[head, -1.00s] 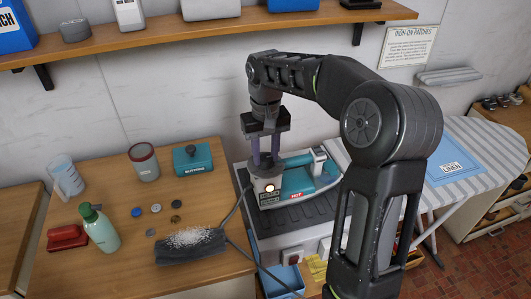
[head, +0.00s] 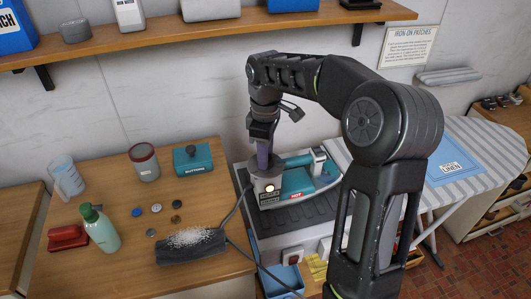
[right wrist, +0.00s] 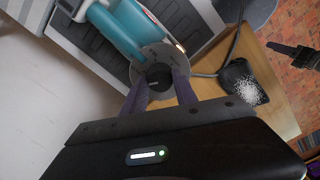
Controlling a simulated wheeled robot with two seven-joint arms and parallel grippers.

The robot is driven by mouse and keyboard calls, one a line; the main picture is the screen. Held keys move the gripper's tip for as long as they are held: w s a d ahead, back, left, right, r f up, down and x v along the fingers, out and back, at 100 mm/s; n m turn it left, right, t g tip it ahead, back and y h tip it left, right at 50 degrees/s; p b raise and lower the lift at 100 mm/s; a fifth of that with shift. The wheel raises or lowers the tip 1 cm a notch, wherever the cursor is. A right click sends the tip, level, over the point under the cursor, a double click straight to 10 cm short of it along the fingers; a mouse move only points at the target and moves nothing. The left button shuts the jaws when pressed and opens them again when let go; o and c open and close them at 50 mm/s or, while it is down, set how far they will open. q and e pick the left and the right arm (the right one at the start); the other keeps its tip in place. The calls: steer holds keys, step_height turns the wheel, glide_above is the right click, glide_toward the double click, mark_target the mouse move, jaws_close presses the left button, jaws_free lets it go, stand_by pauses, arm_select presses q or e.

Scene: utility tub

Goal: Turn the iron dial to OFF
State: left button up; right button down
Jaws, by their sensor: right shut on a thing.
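The teal and grey iron (head: 300,182) rests on a dark ribbed mat (head: 288,213), with a lit round lamp and a red HOT label on its side. The iron dial is a dark knob (right wrist: 158,76) on a grey round plate at the iron's end, seen in the right wrist view. My right gripper (head: 263,165) points down over that end. In the right wrist view its two purple fingers (right wrist: 158,85) are on both sides of the knob, shut on it. The dial's markings are not readable.
A grey cord (head: 232,215) runs from the iron. A wooden table (head: 110,180) at left holds a teal BUTTONS box (head: 193,159), a jar (head: 144,162), a green bottle (head: 101,230) and a dark cloth with white grains (head: 190,246). A striped ironing board (head: 480,150) stands at right.

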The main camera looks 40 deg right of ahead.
steer(key=n, duration=0.6)
steer(key=shift+n, duration=0.4)
steer(key=c, duration=1)
jaws_free()
steer(key=shift+o, duration=0.2)
step_height(320, 180, up, 6)
steer(key=shift+f+b, duration=0.25)
steer(key=shift+b, duration=0.05)
steer(key=shift+r+p, duration=0.65)
steer(key=shift+r, duration=0.55)
